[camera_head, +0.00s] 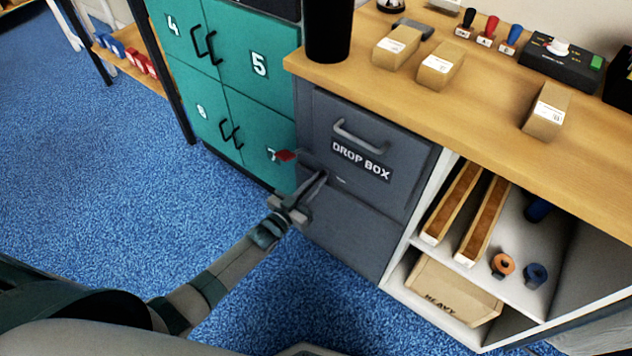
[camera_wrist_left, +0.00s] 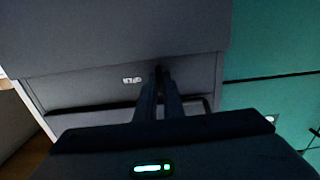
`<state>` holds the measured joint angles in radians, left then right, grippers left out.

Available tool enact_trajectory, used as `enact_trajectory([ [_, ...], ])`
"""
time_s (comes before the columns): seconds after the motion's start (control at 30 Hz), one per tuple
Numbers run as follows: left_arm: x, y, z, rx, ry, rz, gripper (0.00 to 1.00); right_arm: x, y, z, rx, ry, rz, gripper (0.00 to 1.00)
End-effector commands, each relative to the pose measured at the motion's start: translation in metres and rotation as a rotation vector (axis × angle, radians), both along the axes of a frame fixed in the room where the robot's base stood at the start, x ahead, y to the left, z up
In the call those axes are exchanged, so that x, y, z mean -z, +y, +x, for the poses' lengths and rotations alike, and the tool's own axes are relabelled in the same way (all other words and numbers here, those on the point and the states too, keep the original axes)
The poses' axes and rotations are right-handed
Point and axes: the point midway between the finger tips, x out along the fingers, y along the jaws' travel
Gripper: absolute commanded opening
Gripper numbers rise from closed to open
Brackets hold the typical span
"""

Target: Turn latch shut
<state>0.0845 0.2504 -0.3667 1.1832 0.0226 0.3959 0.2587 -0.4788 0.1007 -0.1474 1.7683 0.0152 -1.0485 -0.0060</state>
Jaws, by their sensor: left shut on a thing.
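The grey drop box (camera_head: 362,160) stands under the left end of the counter, with its front panel closed as far as I can see. My left gripper (camera_head: 318,183) is at the left side of its front, below the handle. In the left wrist view the fingers (camera_wrist_left: 159,88) are close together on a small dark latch (camera_wrist_left: 158,71) on the grey panel. A small pale label (camera_wrist_left: 131,80) sits beside it. The fingers hide most of the latch, so its turn angle is unclear. My right gripper is not in view.
Teal lockers (camera_head: 225,80) stand left of the drop box, with a small red piece (camera_head: 285,156) near the gripper. The wooden counter (camera_head: 480,110) carries small cartons and stamps. An open shelf (camera_head: 530,285) is to the right. Blue carpet (camera_head: 90,170) is free at left.

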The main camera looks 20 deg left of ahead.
Motion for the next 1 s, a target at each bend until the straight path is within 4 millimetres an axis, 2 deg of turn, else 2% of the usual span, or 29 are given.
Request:
enact_trajectory([
  [0.1, 0.002, 0.0, -0.001, -0.001, 0.004, -0.001, 0.0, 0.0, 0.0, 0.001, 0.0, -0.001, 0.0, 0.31],
  [0.2, 0.002, 0.0, -0.001, -0.001, 0.004, -0.001, 0.27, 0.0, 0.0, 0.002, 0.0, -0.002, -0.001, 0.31],
  [0.67, 0.001, 0.002, -0.005, 0.0, 0.001, 0.0, 0.27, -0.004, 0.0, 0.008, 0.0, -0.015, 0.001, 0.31],
  [0.87, 0.001, 0.008, -0.024, -0.001, 0.002, 0.001, 0.27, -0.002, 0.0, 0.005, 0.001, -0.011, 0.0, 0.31],
  [1.0, 0.002, 0.017, -0.046, -0.001, 0.003, 0.002, 0.27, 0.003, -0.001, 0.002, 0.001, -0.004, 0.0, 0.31],
])
